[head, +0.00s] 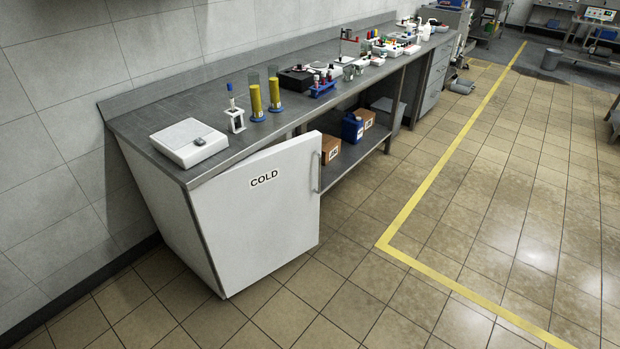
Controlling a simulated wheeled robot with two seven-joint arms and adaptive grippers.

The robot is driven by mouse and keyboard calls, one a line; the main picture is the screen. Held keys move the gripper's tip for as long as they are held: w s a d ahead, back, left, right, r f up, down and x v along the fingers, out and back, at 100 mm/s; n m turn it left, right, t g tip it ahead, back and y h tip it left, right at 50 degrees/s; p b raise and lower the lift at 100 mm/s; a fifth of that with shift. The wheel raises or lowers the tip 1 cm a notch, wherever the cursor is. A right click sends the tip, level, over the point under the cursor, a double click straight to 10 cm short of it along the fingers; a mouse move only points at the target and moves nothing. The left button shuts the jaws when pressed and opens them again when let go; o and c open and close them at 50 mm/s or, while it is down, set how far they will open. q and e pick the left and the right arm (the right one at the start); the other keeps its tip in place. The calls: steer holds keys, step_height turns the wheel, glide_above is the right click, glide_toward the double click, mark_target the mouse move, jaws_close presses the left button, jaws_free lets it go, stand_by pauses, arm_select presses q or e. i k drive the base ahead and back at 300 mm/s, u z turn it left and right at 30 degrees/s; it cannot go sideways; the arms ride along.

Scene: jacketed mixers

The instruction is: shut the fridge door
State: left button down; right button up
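The white fridge door (262,222), marked COLD, is at the near end of the steel bench in the head view. It stands partly open, swung out from the bench front, with its left edge near the bench corner. A grey vertical handle (317,172) is on its right edge. The fridge's inside is hidden behind the door. Neither of my grippers shows in the head view.
The long steel bench (190,95) carries a white scale (188,142), yellow cylinders (255,98) and other labware. Boxes (330,149) and a blue container (352,128) sit on its lower shelf. The tiled floor (350,270) before the door is clear, with a yellow line (420,205).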

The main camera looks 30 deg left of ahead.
mark_target(260, 214)
steer(key=u, duration=0.7)
steer(key=i, duration=1.2)
steer(key=z, duration=0.2)
